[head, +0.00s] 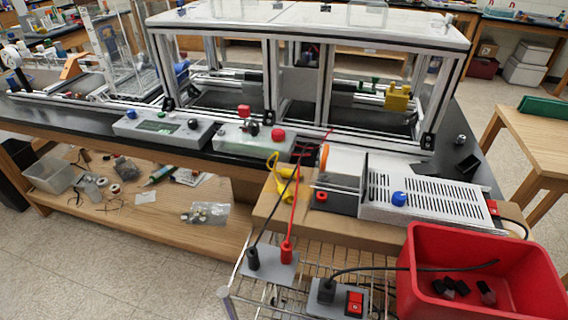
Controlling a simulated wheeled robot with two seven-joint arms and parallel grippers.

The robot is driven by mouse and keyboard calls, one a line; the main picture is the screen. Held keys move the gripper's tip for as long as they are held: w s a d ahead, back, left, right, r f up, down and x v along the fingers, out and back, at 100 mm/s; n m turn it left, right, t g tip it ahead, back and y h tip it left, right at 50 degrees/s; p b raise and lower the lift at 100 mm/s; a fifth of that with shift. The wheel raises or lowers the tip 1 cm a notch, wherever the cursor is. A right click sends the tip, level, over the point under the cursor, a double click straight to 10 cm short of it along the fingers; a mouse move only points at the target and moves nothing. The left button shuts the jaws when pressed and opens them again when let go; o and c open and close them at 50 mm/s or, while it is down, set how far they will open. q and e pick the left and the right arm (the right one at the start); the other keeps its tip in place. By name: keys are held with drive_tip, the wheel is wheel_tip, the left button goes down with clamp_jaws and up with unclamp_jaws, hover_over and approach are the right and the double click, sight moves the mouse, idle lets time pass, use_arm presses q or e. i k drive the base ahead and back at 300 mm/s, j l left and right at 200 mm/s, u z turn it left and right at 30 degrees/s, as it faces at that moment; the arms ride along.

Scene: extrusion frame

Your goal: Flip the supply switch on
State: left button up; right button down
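A red rocker switch (354,302) sits on a grey plate on the wire cart at the bottom, beside a black plug (326,289) with a black cable. A white vented box (430,193), which looks like a supply unit, lies on a wooden board and has a blue knob (399,199). A small red part (493,207) is at its right end and may be another switch. I cannot tell whether either is on or off. Neither of my grippers shows in the head view.
A grey plate (268,265) holds a black and a red plug with leads rising to the bench. A red bin (415,270) with several dark pieces stands at the lower right. A framed enclosure (325,85) stands on the black bench behind grey control boxes (162,128).

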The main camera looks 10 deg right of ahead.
sight(492, 205)
drive_tip(key=z, duration=1.75)
drive_tip(key=l+z, duration=0.5)
drive_tip(key=z, duration=0.2)
drive_tip(key=i, duration=0.05)
